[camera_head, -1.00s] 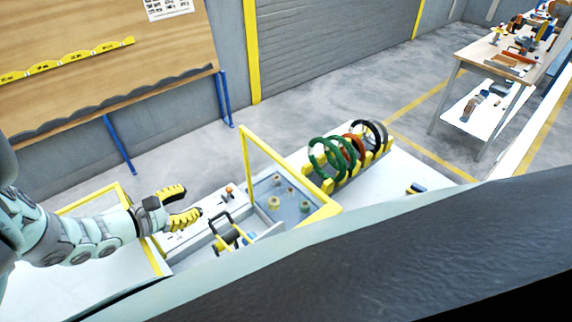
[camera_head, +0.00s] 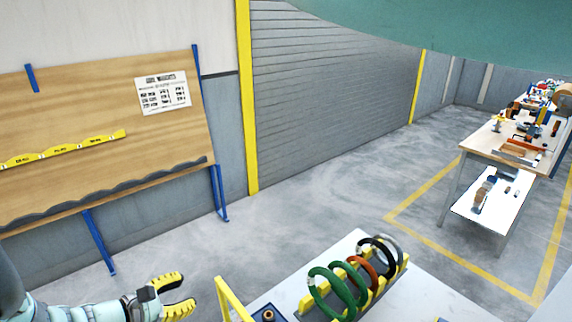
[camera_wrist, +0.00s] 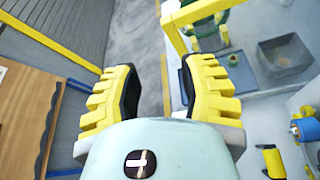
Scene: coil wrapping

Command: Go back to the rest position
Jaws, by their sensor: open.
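My gripper (camera_head: 180,294) shows at the lower left of the head view, with its two yellow fingers apart and nothing between them. In the wrist view my gripper (camera_wrist: 158,95) is also open and empty, with floor and a work surface beyond the fingers. It is to the left of the coil rack, apart from it. The yellow rack (camera_head: 376,293) holds green coils (camera_head: 318,289), an orange coil (camera_head: 366,268) and a black coil (camera_head: 390,242) upright on the white table (camera_head: 428,296).
A yellow frame (camera_head: 229,300) stands between my gripper and the coils; it also shows in the wrist view (camera_wrist: 174,38). A grey bin (camera_wrist: 284,55) is at right there. A wooden board (camera_head: 100,130) is at left. A workbench (camera_head: 490,142) with tools stands far right. The floor between is clear.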

